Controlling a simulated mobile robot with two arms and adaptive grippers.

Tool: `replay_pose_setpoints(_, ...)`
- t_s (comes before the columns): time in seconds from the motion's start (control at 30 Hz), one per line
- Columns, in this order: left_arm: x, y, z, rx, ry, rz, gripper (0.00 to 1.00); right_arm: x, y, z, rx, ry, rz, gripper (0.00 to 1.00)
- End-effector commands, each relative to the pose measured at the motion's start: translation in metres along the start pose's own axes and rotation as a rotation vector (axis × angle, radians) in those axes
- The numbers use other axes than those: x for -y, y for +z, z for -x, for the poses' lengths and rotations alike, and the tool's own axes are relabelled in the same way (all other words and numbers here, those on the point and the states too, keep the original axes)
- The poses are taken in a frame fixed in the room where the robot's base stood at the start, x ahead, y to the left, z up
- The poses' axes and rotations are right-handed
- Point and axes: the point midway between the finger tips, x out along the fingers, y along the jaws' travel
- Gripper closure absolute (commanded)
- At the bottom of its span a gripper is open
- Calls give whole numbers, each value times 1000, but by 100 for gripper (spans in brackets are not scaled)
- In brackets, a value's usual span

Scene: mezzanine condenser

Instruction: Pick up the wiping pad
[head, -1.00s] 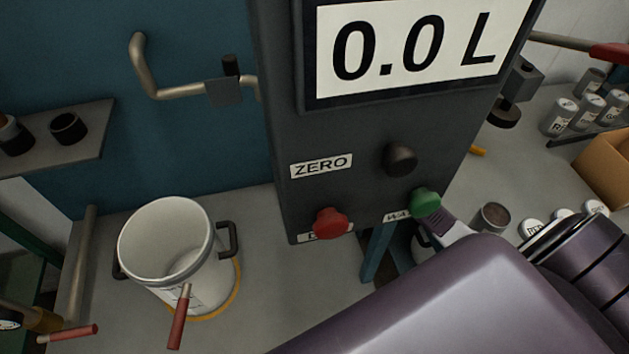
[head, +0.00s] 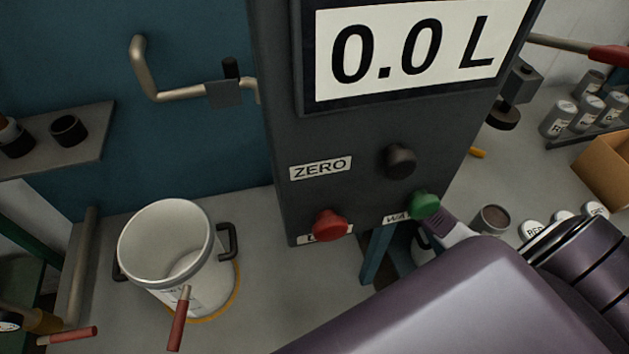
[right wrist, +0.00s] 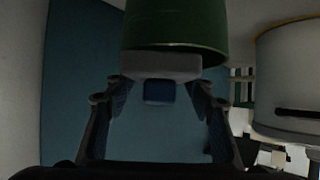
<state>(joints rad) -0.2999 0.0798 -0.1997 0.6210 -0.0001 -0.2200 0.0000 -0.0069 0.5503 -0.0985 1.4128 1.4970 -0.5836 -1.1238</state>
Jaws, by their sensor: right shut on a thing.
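In the right wrist view, a pale grey block with a dark blue part (right wrist: 160,67) sits between the fingertips of my right gripper (right wrist: 158,92); I take it for the wiping pad. The fingers are shut on it. A green round body, likely the green button, is right in front of it and hides its far side. In the head view, my right gripper (head: 455,230) is beside the green button (head: 425,204), mostly hidden by my arm. Whether the block touches the button cannot be told. My left gripper is not in view.
The dark panel (head: 345,130) reads 0.0 L and bears a red button (head: 330,225) and a black knob (head: 400,160). A white bucket (head: 150,245) stands at left. Several canisters (head: 558,118) and a cardboard box (head: 606,168) are at right. Bench is clear between bucket and panel.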

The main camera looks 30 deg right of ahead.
Motion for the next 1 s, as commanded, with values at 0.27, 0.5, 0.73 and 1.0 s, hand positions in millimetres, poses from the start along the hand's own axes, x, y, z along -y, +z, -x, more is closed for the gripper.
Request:
replay_pose_setpoints(0.27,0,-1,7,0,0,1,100,-1,-36,20,-2,0,8,78)
replay_pose_setpoints(0.5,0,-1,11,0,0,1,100,0,-88,48,-1,0,9,78)
replay_pose_setpoints(0.73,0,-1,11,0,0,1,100,0,-134,72,-2,1,7,78)
replay_pose_setpoints(1.0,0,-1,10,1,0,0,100,0,-164,89,0,0,4,78)
